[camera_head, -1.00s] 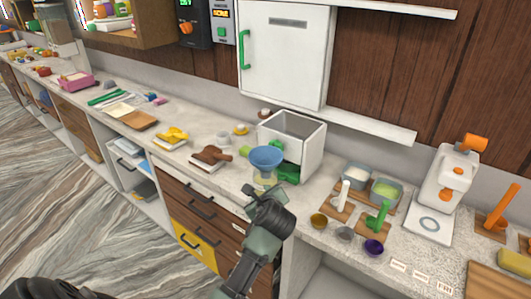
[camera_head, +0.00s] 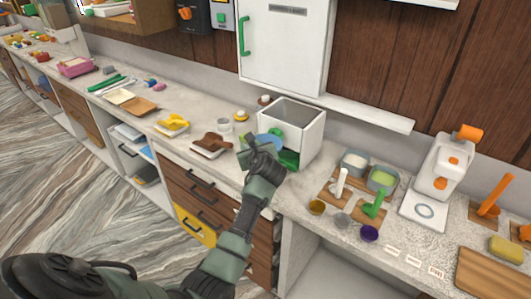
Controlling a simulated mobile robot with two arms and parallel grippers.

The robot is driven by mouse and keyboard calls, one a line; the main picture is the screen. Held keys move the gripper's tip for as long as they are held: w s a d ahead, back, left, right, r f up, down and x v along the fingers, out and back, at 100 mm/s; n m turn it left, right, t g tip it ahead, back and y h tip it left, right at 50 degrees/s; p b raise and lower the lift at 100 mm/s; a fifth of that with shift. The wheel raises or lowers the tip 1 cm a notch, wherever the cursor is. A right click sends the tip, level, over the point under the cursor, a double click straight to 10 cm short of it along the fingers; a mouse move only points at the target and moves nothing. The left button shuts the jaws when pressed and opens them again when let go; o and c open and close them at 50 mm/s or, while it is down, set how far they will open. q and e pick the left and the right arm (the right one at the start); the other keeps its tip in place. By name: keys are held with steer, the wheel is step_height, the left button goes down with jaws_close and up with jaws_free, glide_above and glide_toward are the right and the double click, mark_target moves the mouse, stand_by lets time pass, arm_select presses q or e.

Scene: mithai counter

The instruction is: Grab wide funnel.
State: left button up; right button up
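The wide funnel (camera_head: 275,141) is a light blue cone on the counter, in front of a white open-topped box. My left gripper (camera_head: 258,147) is over it and hides most of it; only some of its blue bowl shows. The clear base under the funnel that showed earlier is hidden now. The gripper's fingers are small and overlap the funnel, so I cannot tell whether they touch it or are open or shut. My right gripper is not in view.
The white box (camera_head: 302,128) stands just behind the funnel, with a green part at its lower front. A brown scoop-like piece (camera_head: 214,142) lies to the left. Small bowls and a green-handled tool (camera_head: 374,204) are to the right. A white cabinet (camera_head: 285,45) hangs above.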

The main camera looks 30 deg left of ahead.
arm_select(q)
jaws_close()
steer(key=shift+r, duration=0.1)
